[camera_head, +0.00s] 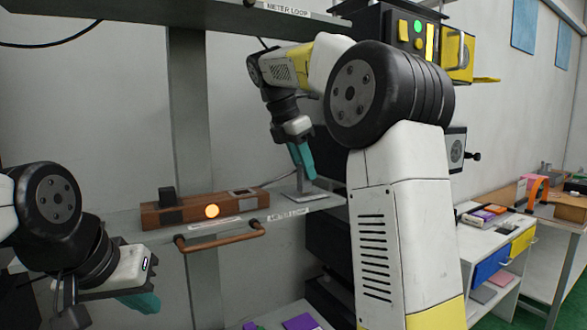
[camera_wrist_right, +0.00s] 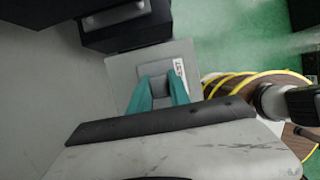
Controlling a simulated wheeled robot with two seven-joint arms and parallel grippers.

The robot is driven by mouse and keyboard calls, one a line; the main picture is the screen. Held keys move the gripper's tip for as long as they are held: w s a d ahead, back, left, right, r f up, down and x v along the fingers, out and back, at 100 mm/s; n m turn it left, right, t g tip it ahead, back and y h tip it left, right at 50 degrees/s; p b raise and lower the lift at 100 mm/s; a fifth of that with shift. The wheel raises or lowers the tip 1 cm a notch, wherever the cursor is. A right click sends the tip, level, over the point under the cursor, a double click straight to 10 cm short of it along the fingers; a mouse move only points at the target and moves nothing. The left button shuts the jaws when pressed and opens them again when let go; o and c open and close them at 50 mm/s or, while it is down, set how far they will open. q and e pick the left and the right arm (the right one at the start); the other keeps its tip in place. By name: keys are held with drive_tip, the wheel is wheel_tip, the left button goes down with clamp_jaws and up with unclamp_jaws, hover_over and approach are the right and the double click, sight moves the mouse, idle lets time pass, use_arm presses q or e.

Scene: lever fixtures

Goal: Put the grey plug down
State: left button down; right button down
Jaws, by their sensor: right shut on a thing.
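My right gripper (camera_head: 303,162) points down over the right end of the grey shelf, its teal fingers shut on the grey plug. Little of the plug shows: a narrow grey piece (camera_head: 300,182) below the fingertips, above a flat grey plate (camera_head: 313,196). In the right wrist view the teal fingers (camera_wrist_right: 160,90) stand close together over a grey square plate (camera_wrist_right: 128,68). I cannot tell whether the plug touches the plate. My left gripper (camera_head: 140,302) is low at the left, away from the plug; its finger gap is hidden.
A brown box (camera_head: 228,204) with a lit orange lamp and a black block stands on the shelf left of my right gripper. A copper rail (camera_head: 222,238) juts from the shelf front. A black cabinet (camera_head: 330,235) stands right of the shelf. A higher shelf (camera_head: 190,14) hangs above.

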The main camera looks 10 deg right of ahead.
drive_tip(key=shift+s, duration=0.1)
drive_tip(key=c, duration=1.2)
unclamp_jaws()
drive_tip(key=shift+f, duration=0.15)
